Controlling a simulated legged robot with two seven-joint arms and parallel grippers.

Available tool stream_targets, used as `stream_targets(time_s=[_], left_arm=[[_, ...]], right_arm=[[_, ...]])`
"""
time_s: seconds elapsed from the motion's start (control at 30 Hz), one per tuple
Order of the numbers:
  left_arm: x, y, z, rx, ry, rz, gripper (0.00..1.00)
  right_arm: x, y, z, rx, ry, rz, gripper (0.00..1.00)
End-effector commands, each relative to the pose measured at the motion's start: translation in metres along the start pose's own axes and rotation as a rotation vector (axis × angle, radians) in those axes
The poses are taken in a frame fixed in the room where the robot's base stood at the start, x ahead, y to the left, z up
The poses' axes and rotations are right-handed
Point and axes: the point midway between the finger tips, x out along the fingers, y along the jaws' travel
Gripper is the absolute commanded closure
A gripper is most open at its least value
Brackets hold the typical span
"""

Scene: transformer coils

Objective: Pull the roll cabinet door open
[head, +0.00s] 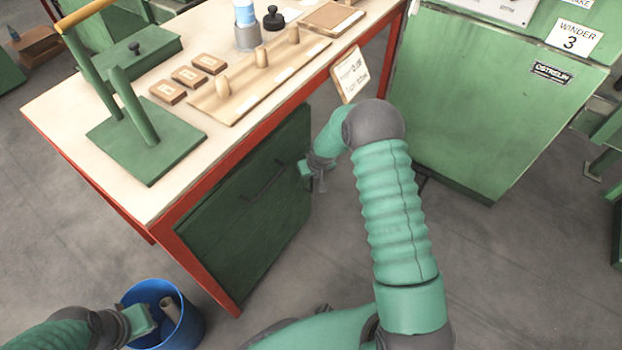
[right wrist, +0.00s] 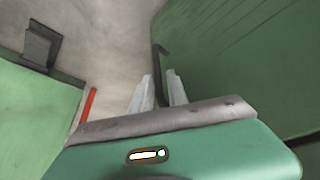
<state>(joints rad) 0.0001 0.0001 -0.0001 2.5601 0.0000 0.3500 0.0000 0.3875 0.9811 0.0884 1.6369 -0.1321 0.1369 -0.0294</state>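The cabinet door (head: 232,222) is a dark green panel under the workbench and looks shut. Its dark bar handle (head: 263,182) is on the upper part. My right gripper (head: 320,184) is near the door's right edge, apart from the handle in the head view. In the right wrist view its two pale fingers (right wrist: 158,90) are open, with the dark handle bar (right wrist: 158,62) showing in the gap between them. I cannot tell how far the bar is from the fingertips. My left gripper (head: 140,320) is at the lower left by the blue bin, its fingers unclear.
The workbench (head: 70,105) has red legs and carries wooden blocks and a green stand. A blue bin (head: 188,330) with a brown roll inside stands at the lower left. A green winder machine (head: 480,110) is at the right.

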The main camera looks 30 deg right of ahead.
Motion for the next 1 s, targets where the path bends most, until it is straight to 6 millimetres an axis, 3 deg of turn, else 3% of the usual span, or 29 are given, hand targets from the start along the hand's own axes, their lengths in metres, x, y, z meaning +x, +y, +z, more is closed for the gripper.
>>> stream_targets(time_s=[0.3,0.47,1.0], left_arm=[[0.0017,0.0001,0.0003,0.000,0.000,0.000,1.00],[0.0017,0.0001,0.0003,0.000,0.000,0.000,1.00],[0.0017,0.0001,0.0003,0.000,0.000,0.000,1.00]], right_arm=[[0.0044,0.0000,-0.0006,0.000,0.001,0.000,0.80],[0.0043,0.0002,-0.0006,0.000,0.001,0.000,1.00],[0.0039,0.0009,-0.0011,0.001,0.002,0.001,1.00]])
